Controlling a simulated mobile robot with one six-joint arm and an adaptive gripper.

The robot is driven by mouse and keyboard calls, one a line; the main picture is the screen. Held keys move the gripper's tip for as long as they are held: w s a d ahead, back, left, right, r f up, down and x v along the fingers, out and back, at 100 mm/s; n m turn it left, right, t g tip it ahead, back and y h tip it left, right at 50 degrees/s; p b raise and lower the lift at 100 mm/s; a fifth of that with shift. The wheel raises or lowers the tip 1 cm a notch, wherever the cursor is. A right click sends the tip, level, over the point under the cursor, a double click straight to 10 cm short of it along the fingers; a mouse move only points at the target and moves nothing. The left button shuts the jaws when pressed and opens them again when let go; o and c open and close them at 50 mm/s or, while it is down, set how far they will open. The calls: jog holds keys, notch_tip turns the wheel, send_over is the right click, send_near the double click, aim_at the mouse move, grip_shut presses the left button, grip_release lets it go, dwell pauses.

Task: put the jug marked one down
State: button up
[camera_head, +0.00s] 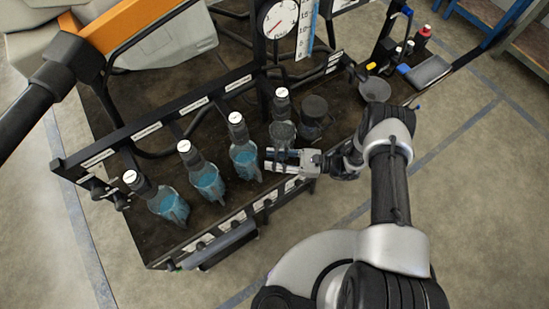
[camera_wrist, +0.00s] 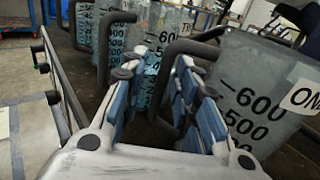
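In the head view my gripper (camera_head: 275,160) lies beside a clear grey jug (camera_head: 283,135), low over the front of the dark bench. That jug's base is partly hidden.
Several blue-filled jugs (camera_head: 207,182) stand in a row to the left under white-capped nozzles. A dark round-topped vessel (camera_head: 315,112) stands close right of the gripper. The black labelled rail (camera_head: 155,125) and gauge (camera_head: 280,18) are behind.

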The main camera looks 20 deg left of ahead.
jog(key=shift+r, duration=0.1)
jog(key=shift+r+p, duration=0.2)
jog(key=shift+p, duration=0.1)
jog(key=w+d, duration=0.2)
jog(key=d, duration=1)
jog(key=w+d+r+n+g+h, duration=0.1)
jog(key=w+r+n+h, duration=0.15)
jog(key=r, duration=0.45)
jog(key=w+d+r+n+g+h, duration=0.1)
jog(key=r+n+h, duration=0.15)
jog(key=r, duration=0.35)
jog(key=s+d+r+n+t+h, duration=0.1)
jog(key=s+d+r+n+h, duration=0.15)
jog(key=r, duration=0.55)
jog(key=s+d+r+n+t+h, duration=0.1)
jog(key=s+r+n+h, duration=0.2)
jog(key=r, duration=0.5)
jog(key=s+d+r+n+t+h, duration=0.1)
jog(key=s+d+r+n+h, duration=0.2)
jog(key=r, duration=0.5)
jog(key=s+d+r+n+t+h, duration=0.1)
jog(key=s+d+r+t+h, duration=0.1)
jog(key=s, duration=0.3)
jog(key=s+d+r+n+t+h, duration=0.1)
jog(key=s+d+r+t+h, duration=0.1)
jog(key=s+r+t, duration=0.2)
jog(key=shift+s+d+n+t, duration=0.3)
jog(key=shift+s+d+n, duration=0.1)
jog(key=shift+s, duration=0.8)
jog(key=shift+c, duration=0.4)
